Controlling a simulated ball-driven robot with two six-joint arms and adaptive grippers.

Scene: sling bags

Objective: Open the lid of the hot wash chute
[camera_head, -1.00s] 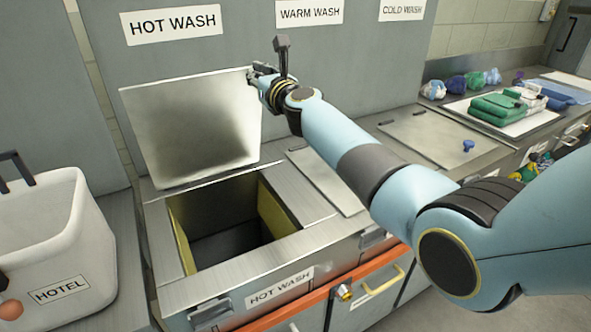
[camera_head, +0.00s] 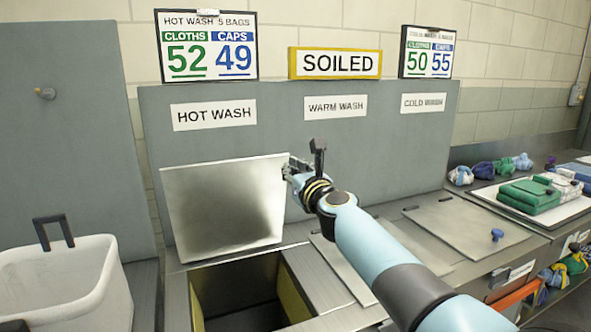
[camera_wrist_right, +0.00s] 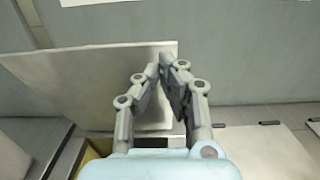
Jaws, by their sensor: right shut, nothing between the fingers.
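The hot wash lid (camera_head: 222,210) is a bare metal panel, raised and leaning back against the grey backboard under the HOT WASH label (camera_head: 213,114). Below it the hot wash chute (camera_head: 242,292) is open, dark inside with yellow side walls. My right gripper (camera_head: 288,170) is at the lid's upper right edge. In the right wrist view the right gripper (camera_wrist_right: 167,62) has its fingertips together with nothing between them, close to the lid (camera_wrist_right: 90,85); I cannot tell whether they touch it. My left gripper does not show.
The warm wash lid (camera_head: 345,262) and cold wash lid (camera_head: 466,225) lie flat to the right. A white bin (camera_head: 65,285) stands at the left. Folded green cloths (camera_head: 530,196) and several small bundles lie on the right counter. Signs hang above the backboard.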

